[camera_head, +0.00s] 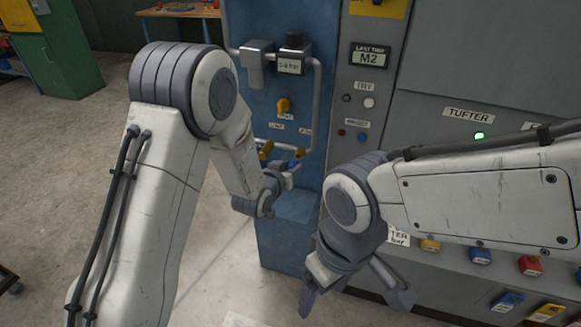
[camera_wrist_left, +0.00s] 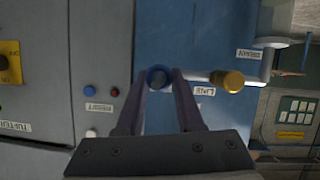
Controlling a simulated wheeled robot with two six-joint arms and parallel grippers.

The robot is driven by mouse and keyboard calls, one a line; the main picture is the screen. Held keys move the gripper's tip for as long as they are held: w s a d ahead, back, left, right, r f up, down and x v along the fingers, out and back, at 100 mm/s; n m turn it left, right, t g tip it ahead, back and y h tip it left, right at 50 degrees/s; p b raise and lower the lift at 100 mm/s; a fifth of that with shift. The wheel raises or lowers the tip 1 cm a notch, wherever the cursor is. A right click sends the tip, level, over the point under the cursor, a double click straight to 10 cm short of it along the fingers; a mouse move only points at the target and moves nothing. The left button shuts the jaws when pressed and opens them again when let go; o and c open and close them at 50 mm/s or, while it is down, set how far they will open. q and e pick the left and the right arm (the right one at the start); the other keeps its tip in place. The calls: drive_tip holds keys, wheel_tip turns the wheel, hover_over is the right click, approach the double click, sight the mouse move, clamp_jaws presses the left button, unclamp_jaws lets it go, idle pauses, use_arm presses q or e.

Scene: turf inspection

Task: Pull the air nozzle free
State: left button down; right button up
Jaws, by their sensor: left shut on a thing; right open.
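The air nozzle (camera_wrist_left: 158,77) shows in the left wrist view as a blue round end between the fingertips of my left gripper (camera_wrist_left: 160,84). My left gripper (camera_head: 294,166) is shut on it in front of the blue cabinet, at the right-hand of two yellow fittings (camera_head: 299,152) in the head view. The gripper hides much of the nozzle, and I cannot tell whether it is seated in the fitting. My right gripper (camera_head: 355,298) is open and empty, low in front of the machine.
The blue cabinet (camera_head: 283,232) carries a yellow knob (camera_head: 283,105), a gauge display (camera_head: 291,66) and grey pipes. A grey tufter panel (camera_head: 450,75) with buttons stands to the right. Open floor (camera_head: 60,160) lies at left.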

use_arm(q)
drive_tip(key=shift+s+a+b, duration=0.2)
drive_tip(key=shift+s+a, duration=0.05)
drive_tip(key=shift+s, duration=0.55)
drive_tip(key=shift+s+a+b, duration=0.2)
drive_tip(key=shift+s+a, duration=0.05)
drive_tip(key=shift+s, duration=0.55)
drive_tip(key=shift+s+a+b, duration=0.2)
drive_tip(key=shift+s+a, duration=0.05)
drive_tip(key=shift+s, duration=0.55)
